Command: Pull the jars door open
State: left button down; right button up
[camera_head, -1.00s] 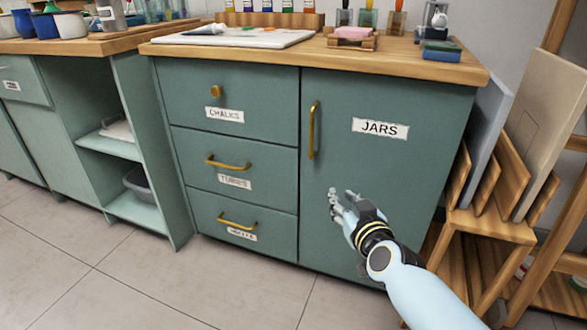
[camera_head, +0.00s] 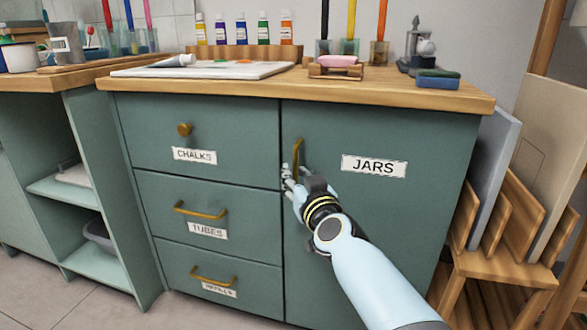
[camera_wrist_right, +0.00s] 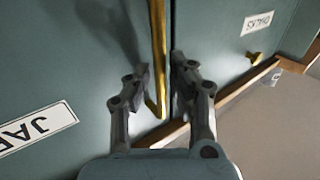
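The jars door (camera_head: 400,215) is the green right-hand front of the cabinet, with a "JARS" label (camera_head: 374,166). It looks shut, flush with the drawers. Its brass vertical handle (camera_head: 298,152) is near the door's left edge; the lower part is hidden behind my right gripper (camera_head: 289,172). In the right wrist view, my right gripper (camera_wrist_right: 160,66) is open, with one finger on each side of the brass handle (camera_wrist_right: 158,45). Small gaps show between the fingers and the handle. The label also shows there (camera_wrist_right: 38,128). My left gripper is out of view.
Left of the door are the chalks drawer (camera_head: 220,135), tubes drawer (camera_head: 212,210) and a lower drawer (camera_head: 220,270). The wooden worktop (camera_head: 290,90) above holds a tray, paint bottles and tools. A wooden rack with boards (camera_head: 510,230) stands close on the right.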

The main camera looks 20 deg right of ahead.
jog(key=shift+w, duration=0.35)
jog(key=shift+c, duration=0.4)
grip_shut()
